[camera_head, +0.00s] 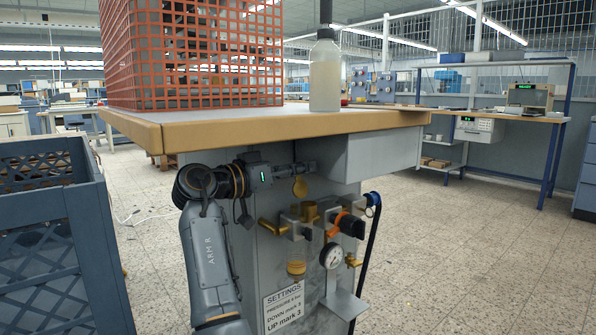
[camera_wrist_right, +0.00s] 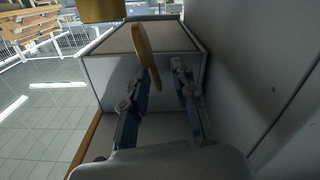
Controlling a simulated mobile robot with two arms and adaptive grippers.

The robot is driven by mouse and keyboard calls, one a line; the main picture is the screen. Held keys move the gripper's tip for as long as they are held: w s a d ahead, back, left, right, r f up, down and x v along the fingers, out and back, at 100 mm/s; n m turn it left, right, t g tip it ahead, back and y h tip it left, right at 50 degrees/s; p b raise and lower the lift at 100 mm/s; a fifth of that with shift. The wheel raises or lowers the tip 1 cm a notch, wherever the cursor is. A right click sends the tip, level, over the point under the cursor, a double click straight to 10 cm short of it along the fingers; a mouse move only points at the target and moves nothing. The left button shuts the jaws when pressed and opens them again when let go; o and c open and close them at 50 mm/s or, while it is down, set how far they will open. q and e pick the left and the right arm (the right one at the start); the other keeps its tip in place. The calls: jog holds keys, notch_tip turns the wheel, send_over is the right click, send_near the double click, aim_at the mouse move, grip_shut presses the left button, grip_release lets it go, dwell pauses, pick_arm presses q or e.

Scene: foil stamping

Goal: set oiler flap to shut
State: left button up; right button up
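The oiler flap (camera_head: 300,187) is a small round brass-coloured disc that stands upright above the brass oiler top (camera_head: 310,211) on the cabinet's side. It also shows nearly edge-on in the right wrist view (camera_wrist_right: 147,52). My right gripper (camera_head: 310,167) is just above the flap in the head view, under the tabletop. In the right wrist view its two fingers (camera_wrist_right: 158,82) are apart, with nothing held between them. The flap shows just beyond the fingertips; whether a finger touches it I cannot tell. My left gripper is out of view.
Beside the oiler are a pressure gauge (camera_head: 331,256), an orange-and-black knob (camera_head: 347,226) and a black hose (camera_head: 368,255). A settings label (camera_head: 284,306) is below. The wooden tabletop (camera_head: 260,122) overhangs my right gripper. A blue-grey crate (camera_head: 50,240) stands at left.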

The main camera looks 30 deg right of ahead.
grip_shut()
